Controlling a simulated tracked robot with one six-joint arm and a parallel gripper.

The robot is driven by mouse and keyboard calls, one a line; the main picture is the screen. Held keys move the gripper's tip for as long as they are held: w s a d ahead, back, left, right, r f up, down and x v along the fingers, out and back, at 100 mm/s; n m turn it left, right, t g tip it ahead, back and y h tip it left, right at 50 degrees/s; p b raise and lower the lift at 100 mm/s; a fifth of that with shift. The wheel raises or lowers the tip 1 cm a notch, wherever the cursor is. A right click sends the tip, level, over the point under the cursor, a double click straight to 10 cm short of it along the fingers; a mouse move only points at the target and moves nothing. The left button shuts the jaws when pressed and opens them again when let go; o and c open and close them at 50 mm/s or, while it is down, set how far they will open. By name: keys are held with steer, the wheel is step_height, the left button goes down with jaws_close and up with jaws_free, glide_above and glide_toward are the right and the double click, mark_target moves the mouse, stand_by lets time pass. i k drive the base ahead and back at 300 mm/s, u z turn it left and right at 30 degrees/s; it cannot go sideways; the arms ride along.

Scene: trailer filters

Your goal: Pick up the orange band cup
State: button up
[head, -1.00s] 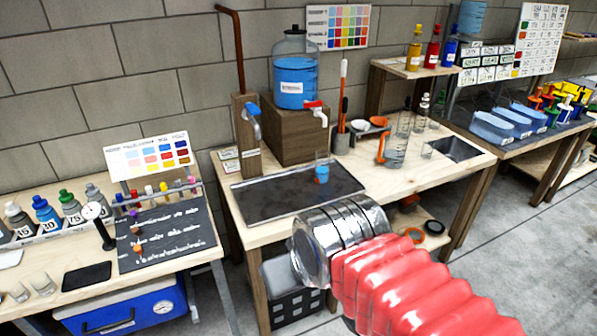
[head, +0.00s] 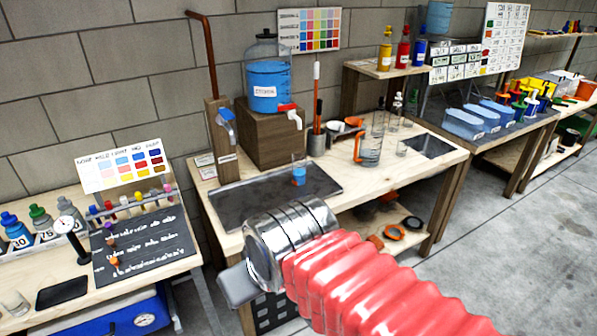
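A clear jug (head: 371,150) with an orange handle stands on the middle wooden bench, right of centre. My gripper (head: 238,286) shows only as a grey part beyond the metal cuff of my arm, in front of the bench and below the tray in the picture. Its fingertips are mostly hidden, so its opening and any contents cannot be seen.
The dark tray (head: 225,202) lies on the bench (head: 400,178). A blue-filled tap jar (head: 268,85) stands on a wooden block behind. Orange and black rings (head: 392,232) lie on the lower shelf. The left bench holds bottles and a dark mat (head: 150,248). Floor at right is clear.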

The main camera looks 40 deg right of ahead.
mark_target(299, 169)
steer(key=z, duration=0.05)
steer(key=i, duration=1)
steer(key=u, duration=0.05)
